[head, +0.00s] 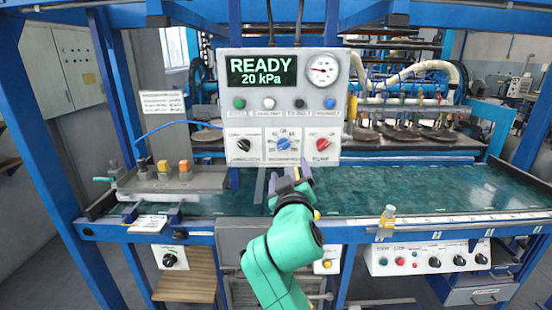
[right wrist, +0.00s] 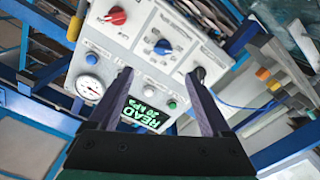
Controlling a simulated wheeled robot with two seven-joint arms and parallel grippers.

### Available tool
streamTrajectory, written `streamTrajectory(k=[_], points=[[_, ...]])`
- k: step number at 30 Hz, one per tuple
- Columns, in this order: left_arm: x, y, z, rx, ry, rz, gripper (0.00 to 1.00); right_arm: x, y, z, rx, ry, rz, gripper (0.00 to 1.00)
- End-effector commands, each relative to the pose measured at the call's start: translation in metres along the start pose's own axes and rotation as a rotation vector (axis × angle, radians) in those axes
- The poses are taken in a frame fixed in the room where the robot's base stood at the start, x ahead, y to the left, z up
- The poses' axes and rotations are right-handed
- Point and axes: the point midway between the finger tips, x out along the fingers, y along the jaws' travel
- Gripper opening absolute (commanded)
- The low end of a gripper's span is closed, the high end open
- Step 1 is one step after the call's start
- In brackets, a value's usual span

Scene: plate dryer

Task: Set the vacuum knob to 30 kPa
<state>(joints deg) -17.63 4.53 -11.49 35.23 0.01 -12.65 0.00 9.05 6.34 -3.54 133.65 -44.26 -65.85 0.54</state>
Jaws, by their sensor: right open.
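A grey control panel (head: 282,105) carries a green-lit display (head: 262,71) reading READY, 20 kPa. A blue knob (head: 283,143) with a numbered scale sits in the lower middle of the panel; its small label is too blurred to read. It also shows in the right wrist view (right wrist: 162,47), beyond my fingertips. My right gripper (head: 291,172) is open and empty just below the panel, under the blue knob and apart from it. In the right wrist view its two fingers (right wrist: 160,73) stand wide apart and touch nothing. My left gripper is not in view.
A dark knob (head: 242,144) and a red knob (head: 323,144) flank the blue one. A round gauge (head: 322,69) and a row of coloured buttons sit above. A green wet belt (head: 400,190) runs below the panel. A yellow-topped fitting (head: 387,220) stands at the front rail.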

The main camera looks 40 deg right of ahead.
Motion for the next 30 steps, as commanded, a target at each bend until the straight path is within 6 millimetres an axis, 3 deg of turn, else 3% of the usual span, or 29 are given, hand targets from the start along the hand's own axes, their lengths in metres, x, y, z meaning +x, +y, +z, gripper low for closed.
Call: streamTrajectory(k=[5, 10, 18, 22, 29, 30], points=[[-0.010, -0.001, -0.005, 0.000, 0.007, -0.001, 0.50, 0.025, 0.003, -0.003, -0.002, -0.002, 0.003, 0.82], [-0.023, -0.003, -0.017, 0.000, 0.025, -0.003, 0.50, 0.071, 0.003, -0.005, -0.004, -0.002, 0.002, 0.82], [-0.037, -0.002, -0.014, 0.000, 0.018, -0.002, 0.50, 0.133, 0.001, -0.003, -0.001, -0.001, -0.001, 0.82], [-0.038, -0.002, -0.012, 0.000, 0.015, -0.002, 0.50, 0.143, 0.000, -0.001, -0.001, 0.000, -0.001, 0.82], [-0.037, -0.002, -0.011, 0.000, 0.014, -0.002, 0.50, 0.144, -0.001, 0.000, 0.000, 0.000, -0.002, 0.82], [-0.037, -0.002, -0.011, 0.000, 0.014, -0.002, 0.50, 0.144, -0.001, 0.000, 0.000, 0.000, -0.002, 0.67]])
